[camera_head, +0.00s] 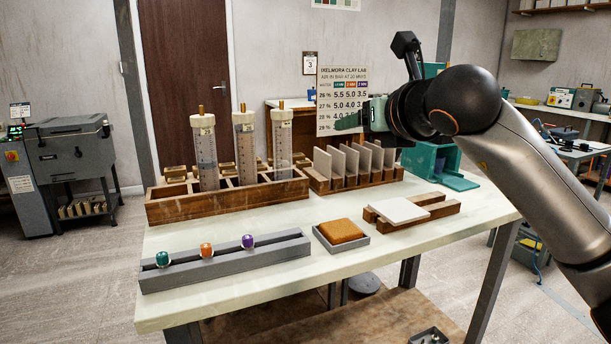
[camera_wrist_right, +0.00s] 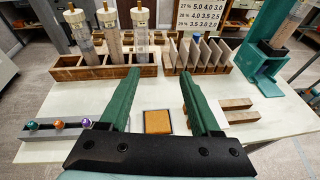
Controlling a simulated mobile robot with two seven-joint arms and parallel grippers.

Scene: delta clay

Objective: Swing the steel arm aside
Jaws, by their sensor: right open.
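I cannot make out a separate steel arm in either view. A teal stand (camera_head: 432,158) with a flat foot is at the right rear of the bench, partly hidden behind my right arm. In the right wrist view the teal stand (camera_wrist_right: 259,66) is at the upper right, with a tilted grey cylinder (camera_wrist_right: 287,25) on it. My right gripper (camera_head: 345,121) is raised above the bench, left of the stand. In the right wrist view its two green fingers (camera_wrist_right: 159,74) are spread wide with nothing between them. My left gripper is not in view.
A wooden rack (camera_head: 225,206) holds three tall cylinders; another rack (camera_head: 355,184) holds several upright tiles. In front are a grey rail (camera_head: 225,264) with three coloured balls, an orange sponge (camera_head: 341,231) in a tray, and a white tile (camera_head: 399,210) on wooden strips. The bench front is clear.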

